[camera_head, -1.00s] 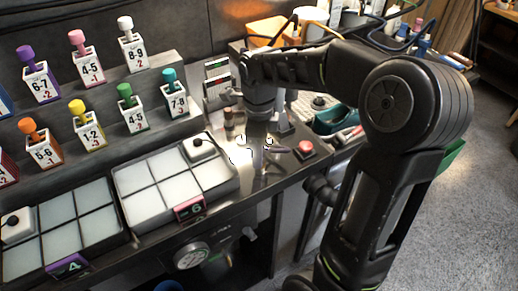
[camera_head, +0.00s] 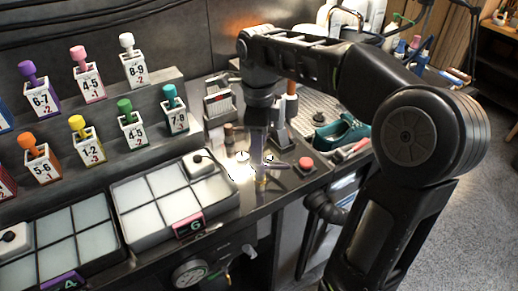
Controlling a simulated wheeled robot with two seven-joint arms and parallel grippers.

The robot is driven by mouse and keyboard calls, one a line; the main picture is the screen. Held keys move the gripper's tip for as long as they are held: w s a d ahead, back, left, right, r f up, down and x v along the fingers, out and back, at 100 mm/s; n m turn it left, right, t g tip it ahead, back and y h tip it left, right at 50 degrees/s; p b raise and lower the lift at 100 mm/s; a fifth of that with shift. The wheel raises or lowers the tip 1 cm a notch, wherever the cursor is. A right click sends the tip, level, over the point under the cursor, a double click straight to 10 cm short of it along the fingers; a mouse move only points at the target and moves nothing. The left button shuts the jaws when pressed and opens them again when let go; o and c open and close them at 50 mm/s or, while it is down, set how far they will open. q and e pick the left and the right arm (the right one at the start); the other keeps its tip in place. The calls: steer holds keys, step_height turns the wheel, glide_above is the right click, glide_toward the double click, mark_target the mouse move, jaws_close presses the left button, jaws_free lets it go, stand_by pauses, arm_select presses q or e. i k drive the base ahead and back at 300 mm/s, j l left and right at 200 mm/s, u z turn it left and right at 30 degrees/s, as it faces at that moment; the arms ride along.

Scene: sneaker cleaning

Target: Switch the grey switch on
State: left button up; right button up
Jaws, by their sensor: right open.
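My right gripper (camera_head: 255,168) points down over the front right part of the dark bench, with its jaws open and nothing seen between them. A small upright metallic piece (camera_head: 262,182) stands on the bench just below the fingertips. It may be the grey switch, but it is too small and partly covered to tell, and I cannot make out its position or whether the gripper touches it. A red button (camera_head: 306,163) sits just right of the gripper. My left gripper is not in view.
A tray with white pads (camera_head: 155,205) lies left of the gripper. Numbered blocks with coloured knobs (camera_head: 133,70) stand on steps at the back left. A gauge (camera_head: 190,274) is on the bench front.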

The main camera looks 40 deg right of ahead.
mark_target(248, 249)
steer(key=k, duration=1)
